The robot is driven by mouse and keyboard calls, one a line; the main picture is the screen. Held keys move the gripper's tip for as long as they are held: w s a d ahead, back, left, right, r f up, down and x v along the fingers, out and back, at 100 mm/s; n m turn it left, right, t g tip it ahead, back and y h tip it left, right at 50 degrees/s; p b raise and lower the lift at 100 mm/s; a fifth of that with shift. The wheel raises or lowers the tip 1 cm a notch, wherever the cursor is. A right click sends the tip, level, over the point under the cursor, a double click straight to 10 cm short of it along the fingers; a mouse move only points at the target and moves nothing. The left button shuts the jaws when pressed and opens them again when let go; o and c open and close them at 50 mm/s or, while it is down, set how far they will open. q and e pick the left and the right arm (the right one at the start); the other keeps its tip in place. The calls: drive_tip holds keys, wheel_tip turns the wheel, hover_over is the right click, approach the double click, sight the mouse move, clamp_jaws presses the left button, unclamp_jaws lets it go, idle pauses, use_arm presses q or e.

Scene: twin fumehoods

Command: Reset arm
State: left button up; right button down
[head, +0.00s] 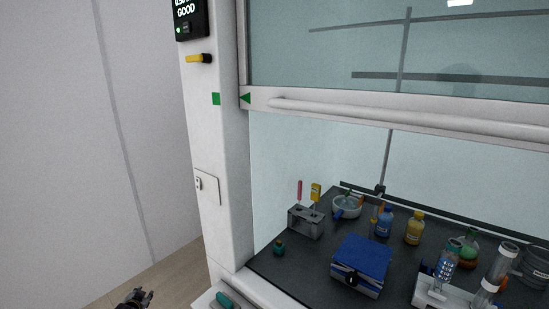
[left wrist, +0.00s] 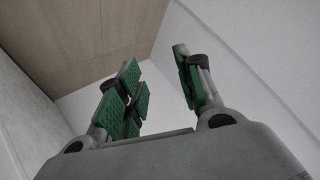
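My left gripper (head: 138,298) shows at the bottom left edge of the head view, outside the fumehood and to the left of its side post. In the left wrist view its green-padded fingers (left wrist: 160,95) are spread apart with nothing between them. Most of my left arm is hidden below the head view. My right gripper is in neither view.
The fumehood sash (head: 400,118) is raised over a dark worktop (head: 316,270). On it stand a blue box (head: 362,260), a grey rack (head: 305,222), a blue bottle (head: 384,222) and a yellow bottle (head: 415,229). The white side post (head: 215,160) stands right of my gripper.

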use_arm(q)
drive_tip(key=s+d+f+g+h, duration=0.1)
drive_tip(key=s+d+f+g, duration=0.1)
drive_tip(key=s+d+f, duration=0.55)
drive_tip(key=s+d+f+g, duration=0.1)
drive_tip(key=s+d+f, duration=0.2)
drive_tip(key=s+f, duration=0.85)
drive_tip(key=s+d+f+g+h, duration=0.1)
drive_tip(key=s+d+f+g, duration=0.1)
drive_tip(key=s+d+f, duration=0.55)
drive_tip(key=s+d+f+g, duration=0.1)
drive_tip(key=s+d+f, duration=0.1)
drive_tip(key=s, duration=0.9)
drive_tip(key=s+d+f+g+h, duration=0.1)
drive_tip(key=s+f, duration=0.3)
drive_tip(key=s, duration=0.8)
drive_tip(key=s+d+f+g, duration=0.2)
drive_tip(key=s+d+f, duration=0.1)
drive_tip(key=s, duration=0.9)
drive_tip(key=shift+s+d, duration=0.25)
drive_tip(key=shift+d, duration=0.3)
